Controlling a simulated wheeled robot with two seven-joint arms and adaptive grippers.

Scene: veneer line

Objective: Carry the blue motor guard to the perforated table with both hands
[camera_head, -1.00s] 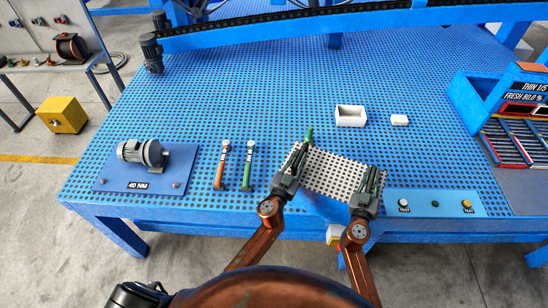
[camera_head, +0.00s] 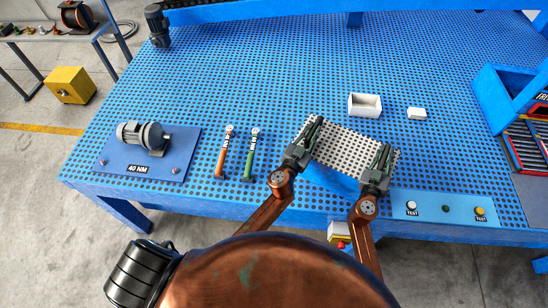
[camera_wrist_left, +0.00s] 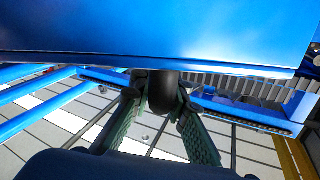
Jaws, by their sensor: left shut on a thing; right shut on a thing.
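The motor guard (camera_head: 352,150) has a pale perforated panel on top and a blue side (camera_head: 330,178) facing me. It is over the front part of the blue perforated table (camera_head: 290,70); I cannot tell whether it touches the top. My left gripper (camera_head: 312,133) is at its left end and my right gripper (camera_head: 383,162) at its right end, both shut on it. In the left wrist view, a blue panel of the guard (camera_wrist_left: 150,30) fills the top, and a dark round handle (camera_wrist_left: 163,90) sits between the left fingers. The right grip contact is hidden.
A grey motor (camera_head: 142,135) sits on a blue plate at the left. Orange (camera_head: 224,155) and green (camera_head: 252,155) handled tools lie beside it. A white open box (camera_head: 365,105) and small white block (camera_head: 417,113) lie behind the guard. A button panel (camera_head: 445,207) is front right.

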